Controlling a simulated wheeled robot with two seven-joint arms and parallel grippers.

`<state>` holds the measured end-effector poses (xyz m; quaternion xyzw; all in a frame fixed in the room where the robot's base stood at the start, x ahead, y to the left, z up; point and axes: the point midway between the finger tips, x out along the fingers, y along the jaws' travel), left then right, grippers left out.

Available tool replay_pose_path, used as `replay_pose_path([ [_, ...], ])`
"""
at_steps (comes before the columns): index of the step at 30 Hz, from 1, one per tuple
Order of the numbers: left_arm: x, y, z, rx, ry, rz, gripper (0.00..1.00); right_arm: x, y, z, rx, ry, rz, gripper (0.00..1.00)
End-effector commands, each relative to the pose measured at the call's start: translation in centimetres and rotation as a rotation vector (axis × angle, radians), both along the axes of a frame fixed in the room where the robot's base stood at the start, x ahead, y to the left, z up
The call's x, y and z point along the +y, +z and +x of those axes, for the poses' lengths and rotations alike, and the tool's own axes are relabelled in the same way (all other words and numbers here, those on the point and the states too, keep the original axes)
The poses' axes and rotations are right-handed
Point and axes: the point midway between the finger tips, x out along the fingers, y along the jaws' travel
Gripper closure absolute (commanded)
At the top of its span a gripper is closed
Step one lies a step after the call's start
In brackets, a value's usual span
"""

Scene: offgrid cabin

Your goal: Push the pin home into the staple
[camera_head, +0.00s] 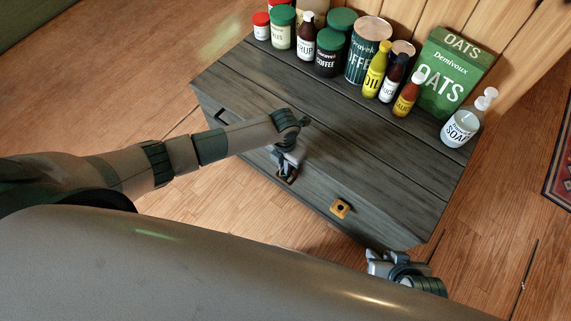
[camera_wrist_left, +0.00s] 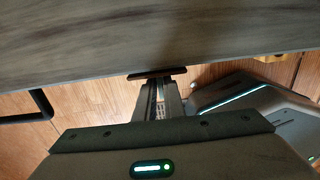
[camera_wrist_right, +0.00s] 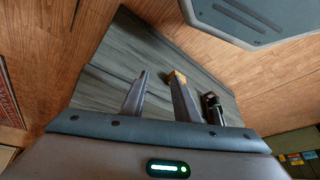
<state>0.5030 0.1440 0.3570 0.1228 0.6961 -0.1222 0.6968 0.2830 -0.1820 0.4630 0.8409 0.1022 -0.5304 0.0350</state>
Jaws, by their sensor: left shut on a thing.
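A small orange-yellow block with a dark hole (camera_head: 340,208), which may be the staple, sits at the front edge of the dark wooden chest. It also shows in the right wrist view (camera_wrist_right: 177,77), and a bit of it in the left wrist view (camera_wrist_left: 268,58). My left gripper (camera_head: 287,173) is at the chest's front edge, left of the block and apart from it. In the left wrist view its fingers are shut on a short dark bar (camera_wrist_left: 157,74), probably the pin. My right gripper (camera_wrist_right: 158,80) is open and empty, low at the chest's right front corner in the head view.
The dark plank chest top (camera_head: 300,100) is bare in its middle. Cans, bottles, an oats box (camera_head: 453,75) and a soap bottle (camera_head: 461,128) line its back edge. A black handle (camera_head: 222,117) is at the chest's left. Wooden floor surrounds it.

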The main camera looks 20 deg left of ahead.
Motion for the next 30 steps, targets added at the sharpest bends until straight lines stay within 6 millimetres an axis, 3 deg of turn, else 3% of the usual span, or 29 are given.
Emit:
replay_pose_path([
  [5, 0.0, -0.4, 0.0, 0.0, 0.0, 0.0, 1.0, 0.0, -0.3, 0.0, 0.0, 0.0, 0.0, 0.72],
  [6, 0.0, -0.3, 0.0, 0.0, 0.0, 0.0, 0.84, 0.0, -0.3, 0.0, 0.0, 0.0, 0.0, 0.72],
  [8, 0.0, -0.3, 0.0, 0.0, 0.0, 0.0, 0.7, 0.0, -0.2, 0.0, 0.0, 0.0, 0.0, 0.72],
  [22, 0.0, -0.3, 0.0, 0.0, 0.0, 0.0, 0.69, 0.3, 0.0, 0.2, -0.017, 0.003, 0.01, 0.72],
  [30, 0.0, -0.3, 0.0, 0.0, 0.0, 0.0, 0.69, 2.4, 1.9, 1.4, -0.121, 0.017, 0.076, 0.72],
])
